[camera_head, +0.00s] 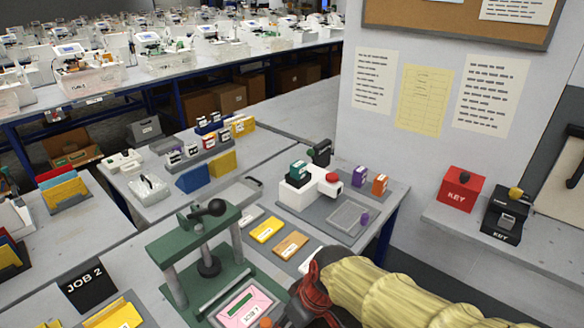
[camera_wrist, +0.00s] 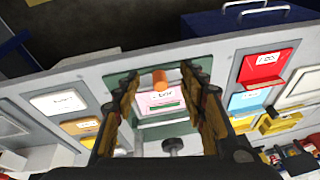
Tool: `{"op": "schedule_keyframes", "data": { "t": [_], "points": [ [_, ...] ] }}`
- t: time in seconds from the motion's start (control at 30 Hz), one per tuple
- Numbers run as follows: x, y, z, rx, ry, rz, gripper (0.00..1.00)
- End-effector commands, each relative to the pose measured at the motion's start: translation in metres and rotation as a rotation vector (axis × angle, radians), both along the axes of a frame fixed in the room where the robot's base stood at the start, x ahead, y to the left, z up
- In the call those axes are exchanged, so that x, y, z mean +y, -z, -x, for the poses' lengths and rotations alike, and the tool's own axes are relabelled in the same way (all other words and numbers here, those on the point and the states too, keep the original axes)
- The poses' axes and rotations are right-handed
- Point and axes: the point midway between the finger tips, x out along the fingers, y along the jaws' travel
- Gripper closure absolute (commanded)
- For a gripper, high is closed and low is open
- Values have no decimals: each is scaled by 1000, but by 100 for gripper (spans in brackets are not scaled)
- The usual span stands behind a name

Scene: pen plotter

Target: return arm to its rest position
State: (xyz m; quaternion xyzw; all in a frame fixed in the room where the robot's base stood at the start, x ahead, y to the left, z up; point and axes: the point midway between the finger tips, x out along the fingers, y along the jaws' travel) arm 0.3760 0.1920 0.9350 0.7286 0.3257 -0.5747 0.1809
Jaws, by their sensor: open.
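My gripper (camera_wrist: 162,95) is open in the wrist view, with its two dark and yellow fingers spread apart and nothing held between them. Beyond the fingers are an orange peg (camera_wrist: 160,80) and a pink card (camera_wrist: 163,103) on a green base. In the head view my arm, in a pale yellow sleeve, comes in from the lower right, and my gripper (camera_head: 287,312) is low beside the green press (camera_head: 196,245). The pink card (camera_head: 243,303) lies on the press's base, with the orange peg (camera_head: 265,322) at its near edge. The fingertips are hard to make out there.
A white device (camera_head: 297,196) with a red button stands on the grey table behind my arm. Yellow (camera_head: 267,230) and orange (camera_head: 291,245) cards lie between it and the press. A red key box (camera_head: 460,190) sits on the right ledge. A wall with papers rises behind.

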Motion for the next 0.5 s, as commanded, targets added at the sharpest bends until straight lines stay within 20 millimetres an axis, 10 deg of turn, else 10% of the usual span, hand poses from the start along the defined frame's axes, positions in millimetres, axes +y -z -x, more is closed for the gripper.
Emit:
{"op": "schedule_keyframes", "data": {
  "t": [0.5],
  "points": [
    [-145, -107, 70, -99, 621, 47, 58]
  ]
}}
